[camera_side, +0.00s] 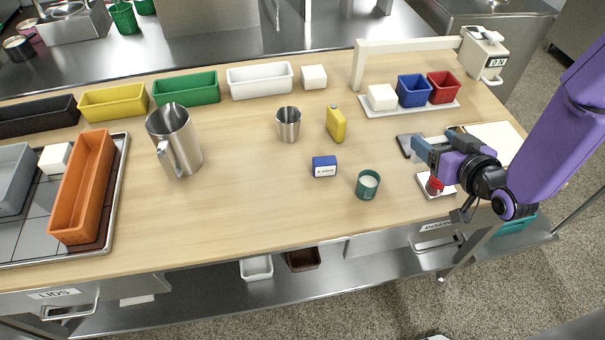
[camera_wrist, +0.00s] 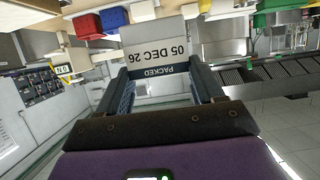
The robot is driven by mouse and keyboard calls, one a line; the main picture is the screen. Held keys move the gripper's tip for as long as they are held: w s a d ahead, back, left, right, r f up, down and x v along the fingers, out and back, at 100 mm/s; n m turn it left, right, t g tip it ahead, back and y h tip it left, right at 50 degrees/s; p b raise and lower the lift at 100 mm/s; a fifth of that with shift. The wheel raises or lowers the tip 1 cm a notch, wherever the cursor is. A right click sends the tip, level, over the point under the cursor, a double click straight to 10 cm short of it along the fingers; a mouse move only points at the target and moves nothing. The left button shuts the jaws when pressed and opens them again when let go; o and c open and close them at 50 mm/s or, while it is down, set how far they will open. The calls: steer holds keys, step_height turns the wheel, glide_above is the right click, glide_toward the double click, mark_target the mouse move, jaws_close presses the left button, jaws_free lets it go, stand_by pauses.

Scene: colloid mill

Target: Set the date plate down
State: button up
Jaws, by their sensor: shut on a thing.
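The date plate (camera_wrist: 150,45) is a pale plate with a dark band; it reads PACKED and 05 DEC 26, upside down in the wrist view. My gripper (camera_wrist: 160,68) is shut on it, one finger at each side edge. In the side view my gripper (camera_side: 416,146) is at the right part of the bench, pointing left. A dark flat piece (camera_side: 405,146) shows at its fingertips; I cannot tell whether it is the plate, or whether it touches the bench.
A pale tray (camera_side: 375,112) with a white block and blue and red bins stands behind my gripper, beside a white post-and-beam stand (camera_side: 358,65). A white square pad with a red-topped item (camera_side: 435,186) lies in front. A green cup (camera_side: 368,184) and blue box (camera_side: 324,166) stand left.

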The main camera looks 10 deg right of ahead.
steer(key=a+n+g+y, duration=0.4)
steer(key=a+n+y, duration=0.5)
steer(key=a, duration=1)
steer(key=f+x, duration=0.1)
steer(key=x, duration=0.4)
steer(key=s+f+x, duration=0.1)
steer(key=x, duration=0.9)
steer(key=shift+s+a+f, duration=0.1)
steer(key=shift+a+f, duration=0.05)
steer(key=shift+f, duration=0.35)
steer(key=shift+a+f, duration=0.15)
steer(key=shift+f, duration=1.65)
steer(key=shift+f, duration=0.1)
steer(key=o, duration=1)
